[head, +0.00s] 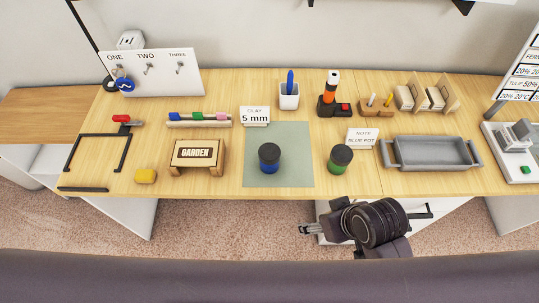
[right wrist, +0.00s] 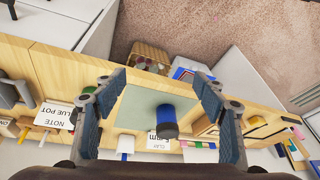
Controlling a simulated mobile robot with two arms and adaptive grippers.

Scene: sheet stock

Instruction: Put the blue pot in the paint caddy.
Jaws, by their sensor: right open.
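The blue pot (head: 269,160), with a black lid, stands upright on the grey-green mat (head: 290,135). It also shows in the right wrist view (right wrist: 168,122), beyond and between my fingers. My right gripper (head: 308,229) is open and empty, in front of the table's near edge, to the right of and nearer than the pot; its spread fingers show in the right wrist view (right wrist: 160,78). A green pot (head: 340,161) with a black lid stands just right of the mat. I cannot tell for sure which container is the paint caddy. My left gripper is not in view.
A grey handled tray (head: 432,153) lies at right, behind it wooden holders (head: 425,97). A basket of round things (right wrist: 150,58) is below the table.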

